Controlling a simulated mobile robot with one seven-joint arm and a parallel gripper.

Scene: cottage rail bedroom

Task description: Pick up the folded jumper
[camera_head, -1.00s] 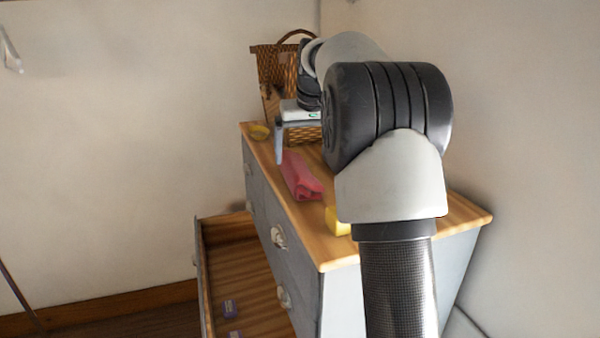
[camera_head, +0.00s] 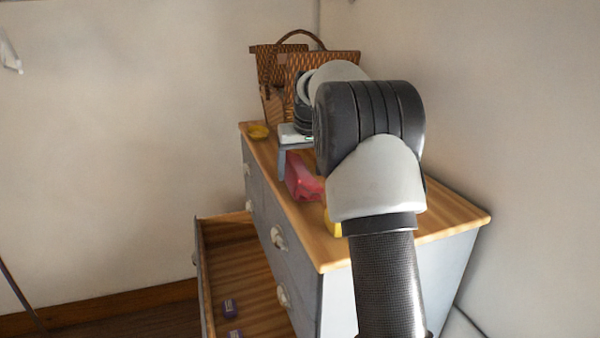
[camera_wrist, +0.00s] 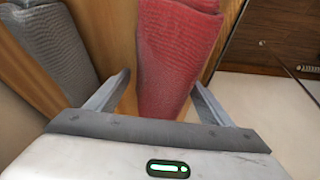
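A red folded cloth, which looks like the folded jumper (camera_head: 302,184), lies on top of the chest of drawers near its left edge. In the wrist view the red folded jumper (camera_wrist: 172,55) has a knitted texture and reaches between the fingers. My gripper (camera_wrist: 162,80) is open, with one finger on each side of it. The right finger is close to its edge; I cannot tell whether it touches. In the head view my gripper (camera_head: 283,162) is over the jumper's far end, partly hidden by my arm.
A grey folded cloth (camera_wrist: 48,42) lies left of the jumper in the wrist view. The chest of drawers (camera_head: 455,215) has an open lower drawer (camera_head: 245,275) holding small purple items (camera_head: 230,306).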

